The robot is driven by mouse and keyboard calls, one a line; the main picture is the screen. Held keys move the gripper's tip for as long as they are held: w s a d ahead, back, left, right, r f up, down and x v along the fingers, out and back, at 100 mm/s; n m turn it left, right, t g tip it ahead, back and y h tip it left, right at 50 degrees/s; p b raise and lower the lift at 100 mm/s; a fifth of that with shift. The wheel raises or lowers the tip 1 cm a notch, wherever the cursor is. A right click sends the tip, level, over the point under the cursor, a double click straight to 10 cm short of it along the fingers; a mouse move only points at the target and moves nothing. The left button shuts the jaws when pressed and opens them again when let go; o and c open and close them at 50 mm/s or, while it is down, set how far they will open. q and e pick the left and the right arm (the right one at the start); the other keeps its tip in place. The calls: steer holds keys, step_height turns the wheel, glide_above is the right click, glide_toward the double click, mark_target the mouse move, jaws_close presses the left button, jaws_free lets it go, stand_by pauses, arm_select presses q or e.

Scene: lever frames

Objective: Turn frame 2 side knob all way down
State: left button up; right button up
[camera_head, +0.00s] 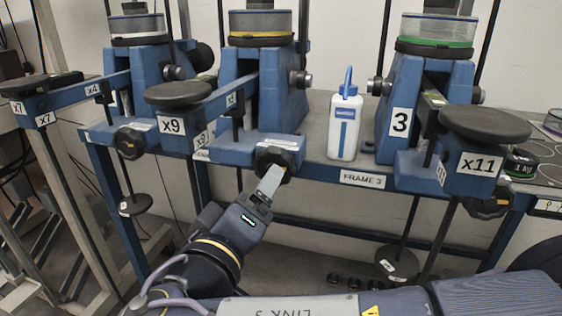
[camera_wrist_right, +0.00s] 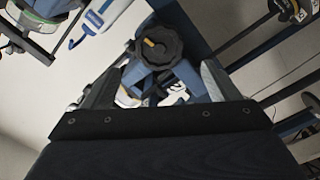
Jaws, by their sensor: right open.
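Frame 2 (camera_head: 272,90) is the middle blue lever frame, with a yellow-edged disc on top and an "x9" tag. Its small dark side knob (camera_head: 300,79) sticks out from the tower's right side. A larger black front knob (camera_head: 275,162) sits low on its front; this knob also shows in the right wrist view (camera_wrist_right: 159,45). My right gripper (camera_head: 269,183) is just below and in front of the front knob. In the right wrist view, its fingers (camera_wrist_right: 163,66) are spread with the front knob showing ahead between them. Contact cannot be told. My left gripper is not in view.
A white bottle (camera_head: 345,125) with a blue spout stands right of frame 2. Frame 3 (camera_head: 400,95) is on the right; another blue frame (camera_head: 148,75) is on the left. A round dark pad (camera_head: 178,93) juts forward at frame 2's left. Weights hang below the table.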

steer(key=shift+w+d+r, duration=0.15)
steer(key=shift+w+d, duration=0.05)
steer(key=shift+w, duration=0.35)
steer(key=p+x, duration=0.3)
steer(key=x, duration=0.5)
steer(key=shift+w+d+p, duration=0.1)
steer(key=shift+w+p, duration=0.15)
steer(key=shift+p, duration=0.1)
steer(key=shift+c, duration=1.3)
steer(key=shift+s, duration=0.1)
steer(key=c, duration=0.9)
steer(key=shift+c, duration=0.4)
